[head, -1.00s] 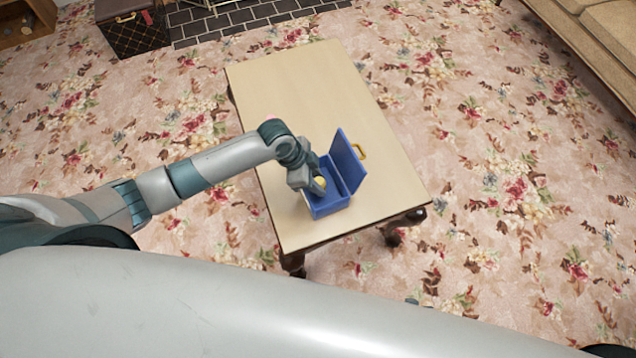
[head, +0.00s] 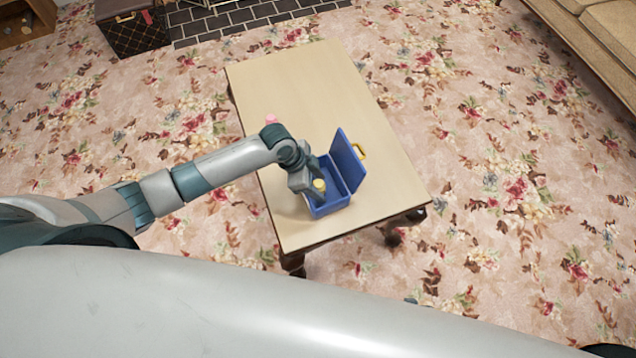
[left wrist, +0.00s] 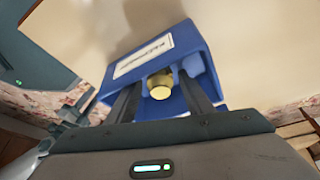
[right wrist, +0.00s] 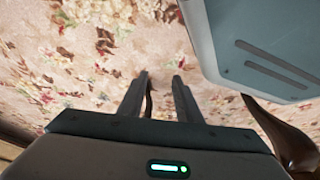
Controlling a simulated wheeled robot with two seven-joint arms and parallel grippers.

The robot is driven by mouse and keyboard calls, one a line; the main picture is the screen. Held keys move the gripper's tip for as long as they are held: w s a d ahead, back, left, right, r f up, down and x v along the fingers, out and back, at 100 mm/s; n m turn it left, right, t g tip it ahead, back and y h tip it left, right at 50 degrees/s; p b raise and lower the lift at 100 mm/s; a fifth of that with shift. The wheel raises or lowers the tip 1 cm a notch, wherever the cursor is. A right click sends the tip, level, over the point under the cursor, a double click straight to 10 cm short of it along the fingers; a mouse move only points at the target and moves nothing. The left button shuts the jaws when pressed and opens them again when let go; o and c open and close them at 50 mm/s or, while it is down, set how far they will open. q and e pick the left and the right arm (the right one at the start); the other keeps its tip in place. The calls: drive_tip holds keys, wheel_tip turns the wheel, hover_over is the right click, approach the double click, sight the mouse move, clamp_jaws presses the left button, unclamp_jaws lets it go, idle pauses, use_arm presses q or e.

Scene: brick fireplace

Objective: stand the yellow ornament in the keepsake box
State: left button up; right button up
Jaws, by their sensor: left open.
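The blue keepsake box (head: 333,208) sits near the front of the table with its lid (head: 347,160) open; it also shows in the left wrist view (left wrist: 190,58). The yellow ornament (head: 319,185) is at the left part of the box; it shows between my fingers in the left wrist view (left wrist: 160,88). Its base is hidden, so I cannot tell how it rests. My left gripper (head: 316,190) is open, with its fingers on either side of the ornament. My right gripper (right wrist: 162,82) is open and empty, over the carpet.
The wooden table (head: 290,85) is bare toward the back, apart from a small pink thing (head: 270,120) beside my left arm. A dark patterned case (head: 135,30) stands on the floor at the back left, and a sofa (head: 605,35) at the upper right.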

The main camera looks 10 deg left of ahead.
use_arm(q)
drive_tip(key=shift+a+r, duration=0.15)
drive_tip(key=shift+r, duration=0.3)
drive_tip(key=v, duration=1.1)
drive_tip(key=shift+r, duration=0.15)
use_arm(e)
drive_tip(key=shift+w+d, duration=0.15)
use_arm(q)
drive_tip(key=shift+s, duration=0.1)
